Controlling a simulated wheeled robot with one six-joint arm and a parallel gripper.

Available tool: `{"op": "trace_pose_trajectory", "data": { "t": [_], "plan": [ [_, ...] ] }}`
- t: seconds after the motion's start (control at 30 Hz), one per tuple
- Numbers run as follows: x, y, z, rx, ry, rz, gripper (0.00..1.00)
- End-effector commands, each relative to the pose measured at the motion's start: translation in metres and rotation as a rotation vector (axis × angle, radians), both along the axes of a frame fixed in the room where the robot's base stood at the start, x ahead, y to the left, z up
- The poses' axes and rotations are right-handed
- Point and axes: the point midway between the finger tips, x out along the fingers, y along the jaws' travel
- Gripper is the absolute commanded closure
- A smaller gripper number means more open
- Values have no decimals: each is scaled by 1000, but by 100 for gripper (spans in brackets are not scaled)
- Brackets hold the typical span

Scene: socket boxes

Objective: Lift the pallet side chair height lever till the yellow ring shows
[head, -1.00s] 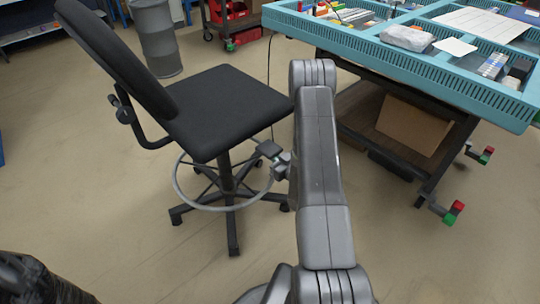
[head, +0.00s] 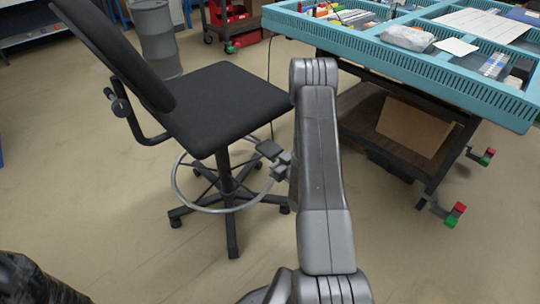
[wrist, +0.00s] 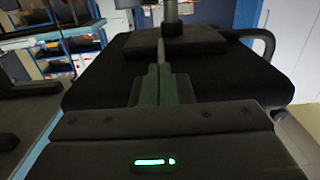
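The black chair (head: 220,100) stands on a star base, with a grey foot ring (head: 187,203) around its dark column (head: 224,172). The wrist view shows the two fingers (wrist: 165,85) close together, seemingly shut, pointing at dark chair parts. No yellow ring shows in either view.
A turquoise workbench (head: 440,78) with a lower shelf (head: 375,125) stands on the right. A grey drum (head: 157,38) and a red tool cart (head: 232,14) stand behind. The floor (head: 110,215) left and in front of the chair is clear.

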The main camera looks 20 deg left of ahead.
Motion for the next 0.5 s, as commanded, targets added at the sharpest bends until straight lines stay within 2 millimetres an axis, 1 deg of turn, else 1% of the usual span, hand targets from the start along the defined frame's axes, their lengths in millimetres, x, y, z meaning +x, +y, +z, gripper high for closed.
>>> {"op": "trace_pose_trajectory", "data": {
  "t": [0.03,0.13,0.5],
  "plan": [
    [0,0,-10,0,0,0,100],
    [0,0,-16,0,0,0,100],
    [-1,-2,-15,-1,2,-1,100]
  ]
}}
